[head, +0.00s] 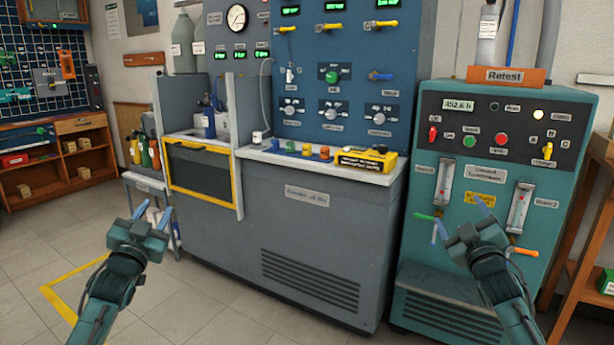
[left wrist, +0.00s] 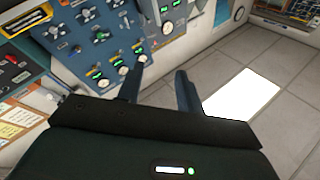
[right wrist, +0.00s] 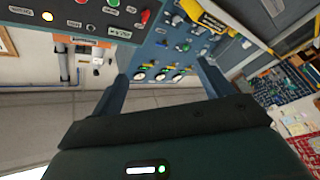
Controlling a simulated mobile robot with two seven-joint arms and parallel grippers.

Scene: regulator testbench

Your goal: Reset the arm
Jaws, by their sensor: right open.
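My left gripper (head: 150,211) is raised at the lower left of the head view, in front of the grey bench with the yellow-framed window. Its two fingers stand apart with nothing between them, as the left wrist view (left wrist: 161,72) shows. My right gripper (head: 460,217) is raised at the lower right, in front of the teal cabinet (head: 455,240). Its fingers are spread wide and empty in the right wrist view (right wrist: 162,72). Neither gripper appears to touch anything.
The grey test bench (head: 290,205) has a blue valve panel (head: 350,50) and a yellow-black device (head: 366,161) on its ledge. A wooden shelf (head: 590,190) stands at the right edge. The tiled floor (head: 200,300) between my arms is clear.

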